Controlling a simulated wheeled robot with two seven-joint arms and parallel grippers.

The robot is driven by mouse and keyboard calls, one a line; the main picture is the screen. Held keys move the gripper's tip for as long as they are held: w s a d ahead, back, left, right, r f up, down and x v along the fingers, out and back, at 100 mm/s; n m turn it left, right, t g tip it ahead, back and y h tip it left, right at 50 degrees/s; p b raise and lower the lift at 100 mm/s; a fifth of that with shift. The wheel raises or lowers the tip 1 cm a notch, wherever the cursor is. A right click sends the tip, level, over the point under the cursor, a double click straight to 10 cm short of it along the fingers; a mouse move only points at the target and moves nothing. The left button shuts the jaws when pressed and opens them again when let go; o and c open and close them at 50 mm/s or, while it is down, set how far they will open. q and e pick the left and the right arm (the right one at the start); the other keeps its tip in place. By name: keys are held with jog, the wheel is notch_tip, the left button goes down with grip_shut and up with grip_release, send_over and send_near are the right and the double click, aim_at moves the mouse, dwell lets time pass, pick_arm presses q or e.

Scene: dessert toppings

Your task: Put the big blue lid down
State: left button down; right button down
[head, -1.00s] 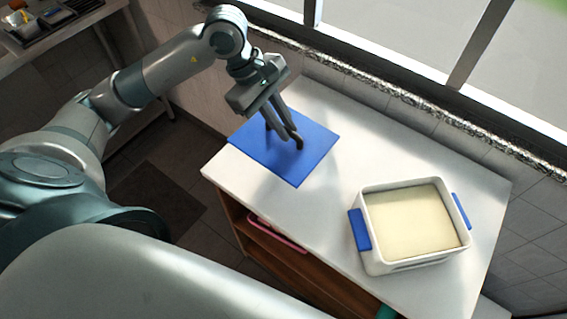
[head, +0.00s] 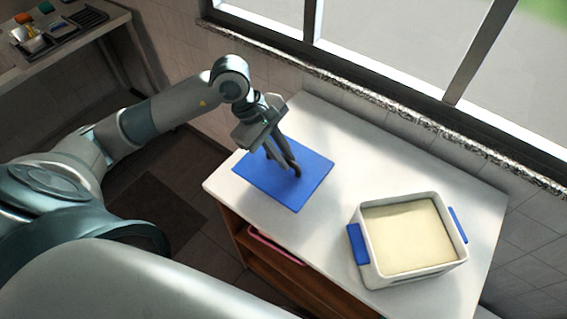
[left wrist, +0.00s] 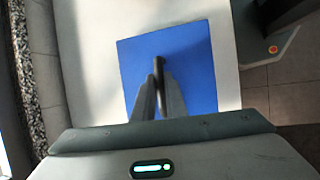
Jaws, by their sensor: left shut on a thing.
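The big blue lid (head: 307,192) is a flat blue square with a dark handle (left wrist: 158,65) at its middle. In the head view it is at the left part of the white table, flat and level; I cannot tell whether it touches the tabletop. My left gripper (head: 294,172) is above it, with its fingers shut on the handle. In the left wrist view the lid (left wrist: 195,70) lies ahead of the fingers (left wrist: 159,88). My right gripper is not in view.
A white container (head: 365,270) with blue side clips and a cream-coloured filling stands open at the right of the white table (head: 310,240). Table between lid and container is clear. A window ledge (head: 380,95) runs behind. A side table (head: 60,50) with a tray is at upper left.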

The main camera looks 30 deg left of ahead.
pick_arm(q)
jog(key=shift+f, duration=0.2)
jog(key=shift+f, duration=0.1)
jog(key=shift+f, duration=0.3)
notch_tip(320, 180, down, 3)
jog(key=shift+f+p, duration=0.15)
jog(key=shift+p, duration=0.6)
jog(key=shift+f, duration=0.15)
jog(key=c, duration=1.8)
grip_release()
